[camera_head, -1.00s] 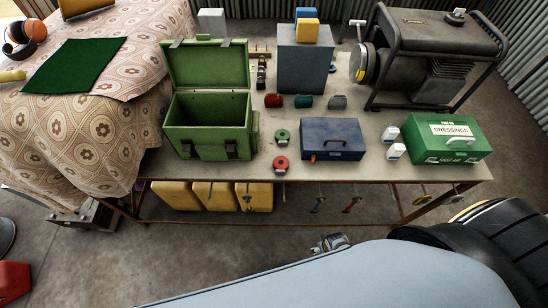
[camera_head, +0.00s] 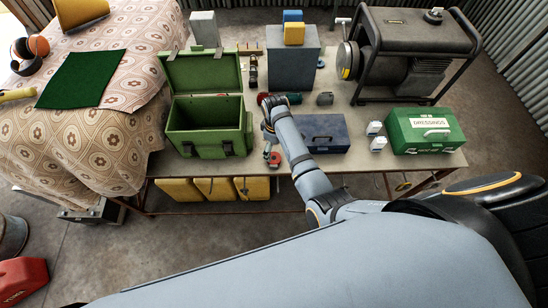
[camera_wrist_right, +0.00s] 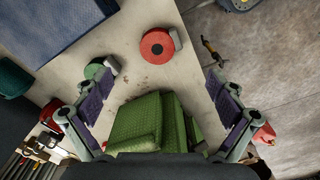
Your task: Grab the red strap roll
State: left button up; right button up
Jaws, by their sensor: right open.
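The red strap roll (camera_wrist_right: 157,46) lies flat on the workbench near its front edge, with a grey buckle at its side. In the head view the roll (camera_head: 274,160) is partly hidden by my right gripper. My right gripper (camera_wrist_right: 162,74) is open and empty above the bench, its two fingers spread wide. A green strap roll (camera_wrist_right: 96,70) lies close by the left finger. My left gripper is not in view.
The open green box (camera_head: 209,141) stands left of my right gripper and the blue toolbox (camera_head: 325,133) right of it. A green dressings case (camera_head: 422,131) and a generator (camera_head: 415,50) are farther right. Yellow containers (camera_head: 215,188) sit on the lower shelf.

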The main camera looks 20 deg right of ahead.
jog(key=r, duration=0.1)
send_over(274, 160)
jog(key=f, duration=0.4)
jog(key=shift+w+a+f, duration=0.1)
jog(key=shift+w+f, duration=0.2)
jog(key=shift+f, duration=0.3)
notch_tip(274, 160, down, 6)
jog(key=b, duration=0.6)
jog(key=shift+s+r, duration=0.1)
jog(key=shift+r, duration=0.35)
jog(key=shift+s, duration=0.1)
jog(key=c, duration=1.3)
jog(key=shift+r, duration=0.15)
